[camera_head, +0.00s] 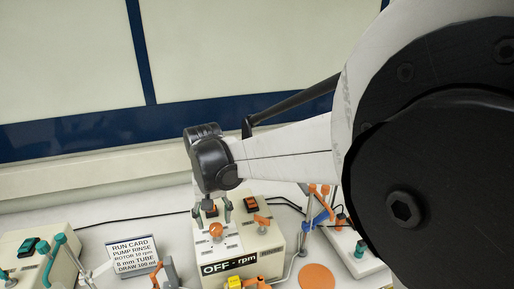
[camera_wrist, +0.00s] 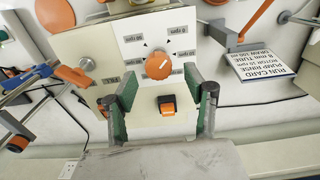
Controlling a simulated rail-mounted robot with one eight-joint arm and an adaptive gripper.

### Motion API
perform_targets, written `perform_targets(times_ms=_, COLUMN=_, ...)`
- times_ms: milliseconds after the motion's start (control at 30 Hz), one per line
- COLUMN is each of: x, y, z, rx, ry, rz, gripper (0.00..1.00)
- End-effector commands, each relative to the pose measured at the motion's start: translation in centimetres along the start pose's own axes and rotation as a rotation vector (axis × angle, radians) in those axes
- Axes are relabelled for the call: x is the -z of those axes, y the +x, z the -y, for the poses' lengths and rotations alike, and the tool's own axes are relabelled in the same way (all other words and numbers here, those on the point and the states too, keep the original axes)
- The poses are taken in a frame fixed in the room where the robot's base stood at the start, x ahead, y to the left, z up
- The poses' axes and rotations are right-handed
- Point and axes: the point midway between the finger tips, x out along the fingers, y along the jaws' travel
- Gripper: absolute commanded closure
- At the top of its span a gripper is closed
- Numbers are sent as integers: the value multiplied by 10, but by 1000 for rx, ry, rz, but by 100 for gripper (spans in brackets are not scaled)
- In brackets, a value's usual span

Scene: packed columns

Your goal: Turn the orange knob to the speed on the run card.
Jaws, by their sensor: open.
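The orange knob (camera_wrist: 158,66) sits on the white dial face of a cream pump box, ringed by small rpm labels that appear upside down in the wrist view. Its pale mark seems to point right; exact setting unclear. It also shows in the head view (camera_head: 216,230). The run card (camera_head: 133,257) reads "PUMP RINSE, ROTOR 10 rpm, 8 mm TUBE", with a draw line of about 100 ml; it also shows in the wrist view (camera_wrist: 262,62). A sign on the box (camera_head: 230,265) reads "OFF - rpm". My gripper (camera_head: 212,210) is open and empty, its green-padded fingers apart from the knob.
An orange-red rocker switch (camera_wrist: 167,104) lies between my fingers in the wrist view. Blue-and-orange clamps (camera_head: 322,205) stand farther right. Black cables cross the bench.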

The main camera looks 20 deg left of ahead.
Motion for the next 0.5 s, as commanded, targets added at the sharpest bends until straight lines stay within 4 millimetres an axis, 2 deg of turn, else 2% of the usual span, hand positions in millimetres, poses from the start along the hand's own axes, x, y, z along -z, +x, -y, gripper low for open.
perform_targets(times_ms=200, x=0, y=26, z=-1, rx=0, ry=2, rz=0, gripper=52)
perform_targets(times_ms=500, x=0, y=35, z=-2, rx=0, ry=3, rz=0, gripper=52)
